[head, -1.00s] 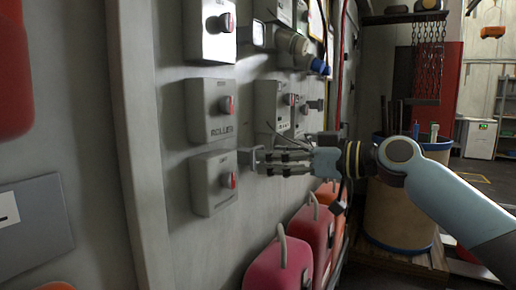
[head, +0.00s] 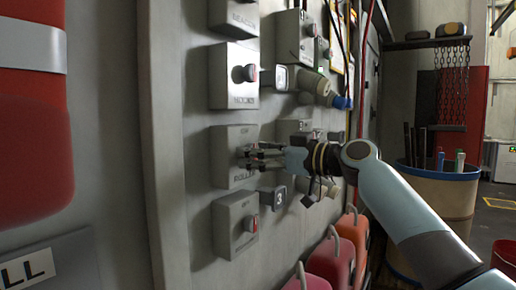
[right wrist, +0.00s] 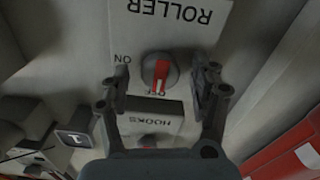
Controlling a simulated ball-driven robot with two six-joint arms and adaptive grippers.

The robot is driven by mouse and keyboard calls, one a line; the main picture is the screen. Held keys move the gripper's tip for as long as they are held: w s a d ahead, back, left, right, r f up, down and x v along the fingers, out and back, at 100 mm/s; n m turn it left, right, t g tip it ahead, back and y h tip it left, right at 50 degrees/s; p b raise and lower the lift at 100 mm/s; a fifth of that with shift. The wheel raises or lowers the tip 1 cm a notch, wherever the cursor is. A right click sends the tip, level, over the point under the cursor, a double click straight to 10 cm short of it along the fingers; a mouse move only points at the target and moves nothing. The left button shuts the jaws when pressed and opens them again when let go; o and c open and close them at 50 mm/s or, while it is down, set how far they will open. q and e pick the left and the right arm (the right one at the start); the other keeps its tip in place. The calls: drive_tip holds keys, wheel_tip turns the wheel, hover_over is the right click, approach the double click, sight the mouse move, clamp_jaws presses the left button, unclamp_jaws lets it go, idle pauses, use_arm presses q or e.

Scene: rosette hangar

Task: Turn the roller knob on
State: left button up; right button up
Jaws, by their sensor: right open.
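The grey roller box (head: 228,140) is on the wall in the middle of the head view, its label partly covered by my gripper. In the right wrist view its face, lettered ROLLER (right wrist: 180,10), appears upside down. The roller knob (right wrist: 161,72) is round and grey with a red stripe; the stripe lines up with OFF, and ON is marked to its left. My right gripper (right wrist: 160,88) is open, one finger on each side of the knob, with visible gaps. In the head view the right gripper (head: 250,158) is at the box front and mostly hides the knob. My left gripper is not in view.
The hooks box (head: 232,90) is just above, and another knob box (head: 236,230) is just below. More boxes and a lamp-like fitting (head: 318,87) are to the right. Red and orange containers (head: 345,250) stand below. A tan bin (head: 440,205) stands at right.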

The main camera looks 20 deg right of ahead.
drive_tip(key=c, duration=1.2)
drive_tip(key=shift+m+p, duration=2)
drive_tip(key=shift+m, duration=6.9)
